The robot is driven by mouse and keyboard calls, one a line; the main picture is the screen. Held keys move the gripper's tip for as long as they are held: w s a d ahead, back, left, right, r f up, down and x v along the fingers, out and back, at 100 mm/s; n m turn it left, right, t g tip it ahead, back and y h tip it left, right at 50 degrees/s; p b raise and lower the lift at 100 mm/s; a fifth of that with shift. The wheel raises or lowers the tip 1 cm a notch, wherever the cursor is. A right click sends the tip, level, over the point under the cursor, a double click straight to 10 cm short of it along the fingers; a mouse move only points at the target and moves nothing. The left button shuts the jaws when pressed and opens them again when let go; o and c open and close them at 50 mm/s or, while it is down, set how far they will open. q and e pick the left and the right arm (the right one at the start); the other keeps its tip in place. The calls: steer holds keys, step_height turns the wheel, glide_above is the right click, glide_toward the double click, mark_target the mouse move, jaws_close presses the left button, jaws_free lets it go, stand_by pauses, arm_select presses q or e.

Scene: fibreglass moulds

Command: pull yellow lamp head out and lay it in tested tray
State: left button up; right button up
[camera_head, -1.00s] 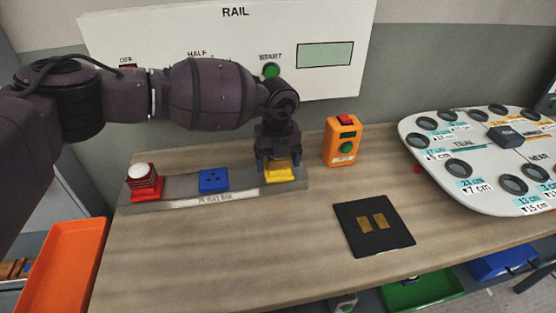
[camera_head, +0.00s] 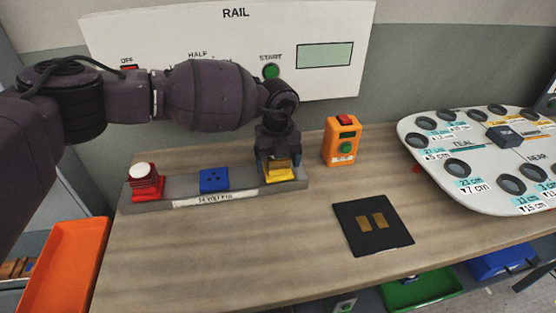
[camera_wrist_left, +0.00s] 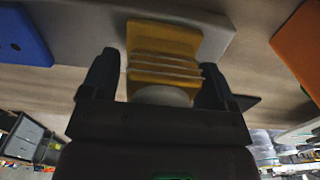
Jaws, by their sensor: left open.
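The yellow lamp head (camera_head: 280,174) sits at the right end of the grey strip (camera_head: 242,188), under my left gripper (camera_head: 279,160). The wrist view shows its yellow block (camera_wrist_left: 163,50) with pale ridges and a pale dome between the two dark fingers of my left gripper (camera_wrist_left: 158,65). The gripper is open, with a finger on each side of the block. The strip also bears a red unit with a white dome (camera_head: 145,180) and a blue block (camera_head: 214,180). I see no readable "tested" label on any tray. My right gripper is out of view.
An orange tray (camera_head: 64,270) stands low at the left. Green (camera_head: 420,292) and blue (camera_head: 497,263) trays lie below the bench's front edge. An orange button box (camera_head: 342,143) stands right of the strip; a black pad with brass plates (camera_head: 345,225) lies in front.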

arm_select(q)
steer(key=c, duration=1.2)
steer(key=shift+r, duration=0.15)
steer(key=shift+r+p, duration=1.65)
steer(key=shift+r, duration=1.2)
